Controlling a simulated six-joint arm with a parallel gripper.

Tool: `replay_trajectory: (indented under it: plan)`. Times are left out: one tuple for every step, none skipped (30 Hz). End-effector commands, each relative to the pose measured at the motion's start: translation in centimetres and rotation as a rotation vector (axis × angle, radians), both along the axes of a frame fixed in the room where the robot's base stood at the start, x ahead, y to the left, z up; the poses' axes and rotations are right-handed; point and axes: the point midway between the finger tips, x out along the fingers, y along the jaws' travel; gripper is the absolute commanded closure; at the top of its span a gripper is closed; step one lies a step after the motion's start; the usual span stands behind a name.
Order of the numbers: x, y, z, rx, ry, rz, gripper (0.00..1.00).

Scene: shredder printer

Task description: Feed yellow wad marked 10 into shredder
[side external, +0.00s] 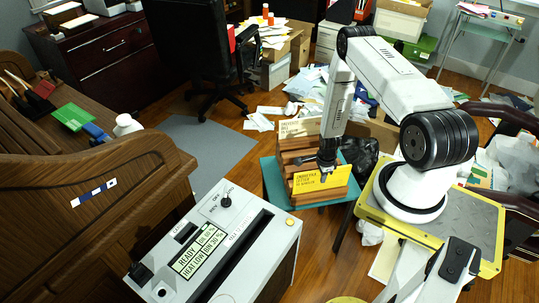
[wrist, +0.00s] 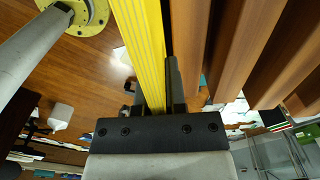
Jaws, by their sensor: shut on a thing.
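The yellow wad (side external: 312,182) stands upright at the front of a wooden slatted rack (side external: 297,148); its dark print is too small to read surely. My gripper (side external: 326,170) comes down from above and is shut on the wad's top edge. In the wrist view the yellow wad (wrist: 139,45) runs between the fingers of my gripper (wrist: 155,95), with the rack's wooden slats (wrist: 235,45) close on the right. I cannot tell whether the wad still touches the rack. The pale grey shredder (side external: 190,232) stands at the front, with a long dark slot (side external: 243,253) and a lit display reading READY.
The rack sits on a teal stand (side external: 271,180) between the shredder and my base. Another buff wad (side external: 299,127) stands at the rack's back. A wooden roll-top desk (side external: 100,200) rises left of the shredder. Loose papers (side external: 262,118) litter the floor behind, near an office chair (side external: 215,70).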

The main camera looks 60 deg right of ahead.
Motion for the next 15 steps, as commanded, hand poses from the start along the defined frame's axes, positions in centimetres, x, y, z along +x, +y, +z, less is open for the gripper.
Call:
replay_trajectory:
  plan:
    - [0.0,0.0,0.0,0.000,0.000,0.000,1.00]
    - [0.0,0.0,0.0,0.000,0.000,0.000,1.00]
    - [0.0,0.0,0.0,0.000,0.000,0.000,1.00]
    - [0.0,0.0,0.1,0.000,0.000,0.000,1.00]
    - [0.0,0.0,0.1,0.000,0.000,0.000,1.00]
    - [0.0,0.0,0.3,0.000,0.000,0.000,1.00]
    - [0.0,0.0,0.4,0.000,0.000,0.000,1.00]
    - [0.0,0.0,0.5,0.000,0.000,0.000,1.00]
    - [0.0,0.0,0.8,0.000,0.000,0.000,1.00]
    - [0.0,0.0,1.1,-0.001,-0.001,0.000,1.00]
    - [0.1,-0.1,1.3,-0.001,-0.001,0.000,1.00]
    - [0.0,0.0,1.6,-0.001,-0.001,0.000,1.00]
    - [0.0,0.0,1.9,0.000,0.000,0.000,1.00]
    - [0.0,0.0,2.2,-0.001,-0.001,0.000,1.00]
    - [0.0,0.0,2.5,-0.001,-0.001,0.000,1.00]
